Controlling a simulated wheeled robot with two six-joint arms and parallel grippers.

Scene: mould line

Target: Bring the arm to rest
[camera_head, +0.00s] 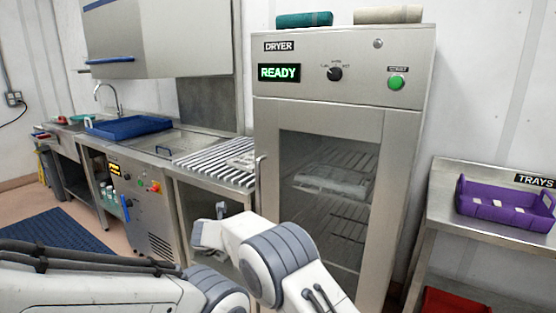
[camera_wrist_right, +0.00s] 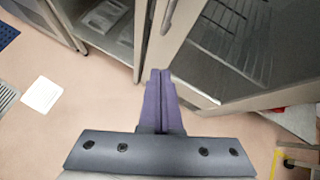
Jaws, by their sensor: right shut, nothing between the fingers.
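My right gripper (camera_wrist_right: 160,75) shows in the right wrist view with its two dark purple-grey fingers together and nothing between them. It points down in front of the gap between the dryer and the steel bench, with the floor below. In the head view white and grey arm links reach in from the bottom, and the wrist end (camera_head: 207,235) is in front of the bench, left of the dryer door. The fingers cannot be made out there. My left gripper is in neither view.
The dryer (camera_head: 345,85) reads READY; its glass door (camera_head: 335,145) looks shut, with a pale item (camera_head: 330,185) inside. Left are a slatted rack (camera_head: 215,160) and a blue tray (camera_head: 128,127) at the sink. Right, a purple crate (camera_head: 505,222) stands on the TRAYS shelf.

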